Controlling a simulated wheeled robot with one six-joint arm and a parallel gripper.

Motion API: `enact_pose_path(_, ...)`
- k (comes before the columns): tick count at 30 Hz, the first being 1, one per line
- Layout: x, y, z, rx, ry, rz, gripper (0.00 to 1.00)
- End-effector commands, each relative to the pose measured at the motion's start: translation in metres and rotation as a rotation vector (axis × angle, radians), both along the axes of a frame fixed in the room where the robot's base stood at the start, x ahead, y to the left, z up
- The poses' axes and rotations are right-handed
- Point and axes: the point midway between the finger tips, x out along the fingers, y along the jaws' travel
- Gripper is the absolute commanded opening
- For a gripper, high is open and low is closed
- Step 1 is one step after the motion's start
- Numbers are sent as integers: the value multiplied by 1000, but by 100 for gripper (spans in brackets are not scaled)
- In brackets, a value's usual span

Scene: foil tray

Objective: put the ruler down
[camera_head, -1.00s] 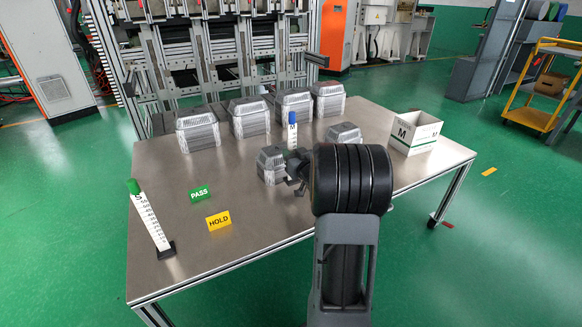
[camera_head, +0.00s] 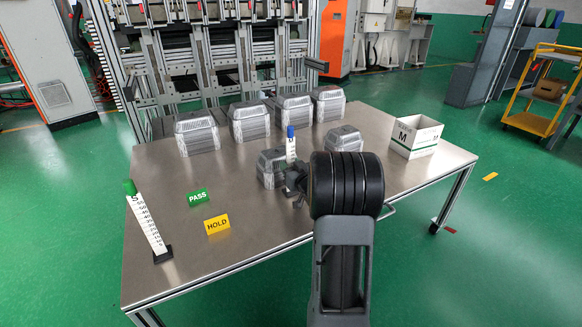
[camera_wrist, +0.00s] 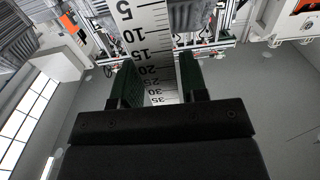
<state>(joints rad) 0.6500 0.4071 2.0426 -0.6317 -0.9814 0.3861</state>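A white ruler with a blue top (camera_head: 291,146) stands roughly upright at my gripper (camera_head: 294,180) in the head view. In the wrist view the ruler (camera_wrist: 140,18) runs between the two dark green fingers of my gripper (camera_wrist: 159,68), its numbered scale facing the camera. The fingers lie along both edges of the ruler and are shut on it. Its lower end is hidden in the head view, so I cannot tell whether it touches the table. A foil tray (camera_head: 269,168) is close to the left of the gripper.
The metal table (camera_head: 165,190) carries several other foil trays (camera_head: 249,122) along the back, another foil tray (camera_head: 343,138) behind my arm, and a white box (camera_head: 415,138). A green-topped ruler (camera_head: 146,222), PASS sign (camera_head: 198,197) and HOLD sign (camera_head: 217,224) are left. The front middle is bare.

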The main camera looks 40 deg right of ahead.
Motion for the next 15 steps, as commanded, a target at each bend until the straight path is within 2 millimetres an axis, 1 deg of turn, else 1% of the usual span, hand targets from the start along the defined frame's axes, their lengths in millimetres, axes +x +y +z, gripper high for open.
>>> enact_pose_path(1,0,0,0,0,0,0,45)
enact_pose_path(5,0,0,0,0,0,0,57)
enact_pose_path(11,0,0,0,0,0,0,57)
enact_pose_path(15,-1,0,6,0,0,-1,57)
